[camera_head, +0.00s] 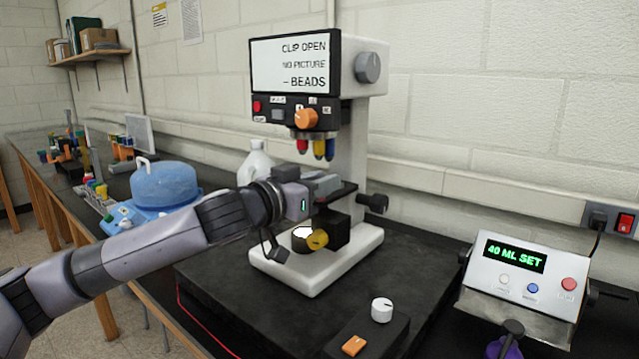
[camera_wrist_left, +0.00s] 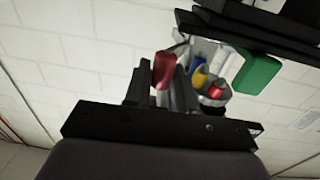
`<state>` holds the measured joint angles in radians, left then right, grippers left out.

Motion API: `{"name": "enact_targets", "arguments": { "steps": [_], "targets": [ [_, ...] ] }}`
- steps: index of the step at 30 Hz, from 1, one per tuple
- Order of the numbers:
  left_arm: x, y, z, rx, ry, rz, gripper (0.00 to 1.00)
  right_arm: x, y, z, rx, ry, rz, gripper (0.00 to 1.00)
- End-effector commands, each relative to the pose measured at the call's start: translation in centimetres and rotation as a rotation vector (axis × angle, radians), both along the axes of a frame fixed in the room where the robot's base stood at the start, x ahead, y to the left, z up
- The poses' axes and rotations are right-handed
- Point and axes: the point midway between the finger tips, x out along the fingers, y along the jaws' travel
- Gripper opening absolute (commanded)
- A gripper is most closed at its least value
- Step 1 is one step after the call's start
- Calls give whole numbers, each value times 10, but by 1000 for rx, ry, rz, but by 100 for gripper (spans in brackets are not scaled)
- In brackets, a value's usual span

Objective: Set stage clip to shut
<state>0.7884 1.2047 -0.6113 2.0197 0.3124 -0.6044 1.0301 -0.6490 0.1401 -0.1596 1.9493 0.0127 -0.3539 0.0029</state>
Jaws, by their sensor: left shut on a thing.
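The microscope (camera_head: 352,130) stands on a white base, and its screen (camera_head: 290,64) reads "CLIP OPEN", "NO PICTURE" and "BEADS". My left gripper (camera_head: 328,185) is at the dark stage (camera_head: 345,193), below the coloured objectives (camera_head: 317,148). In the left wrist view its fingers (camera_wrist_left: 163,92) are shut on a red piece (camera_wrist_left: 164,68), which looks like the stage clip's lever. The rest of the clip is hidden by the gripper in the head view, so its position cannot be seen directly. My right gripper is not in view.
A blue-lidded device (camera_head: 165,187) and a white bottle (camera_head: 255,163) stand behind my left arm. A box reading "40 ML SET" (camera_head: 520,290) is at the right. A control block with a white knob (camera_head: 382,309) is in front. The dark mat between is mostly clear.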

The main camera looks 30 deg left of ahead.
Motion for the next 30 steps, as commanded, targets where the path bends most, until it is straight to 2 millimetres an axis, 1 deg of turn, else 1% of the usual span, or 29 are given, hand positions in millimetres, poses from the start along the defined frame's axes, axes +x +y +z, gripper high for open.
{"name": "enact_targets", "arguments": {
  "steps": [5, 11, 30],
  "targets": [
    [1, -3, -2, -3, 0, 48, 0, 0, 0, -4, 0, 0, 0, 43],
    [4, -9, -2, -8, 0, 155, 0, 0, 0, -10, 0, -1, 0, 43],
    [20, -22, -2, -5, 5, 644, 0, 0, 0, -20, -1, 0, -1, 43]
  ]
}}
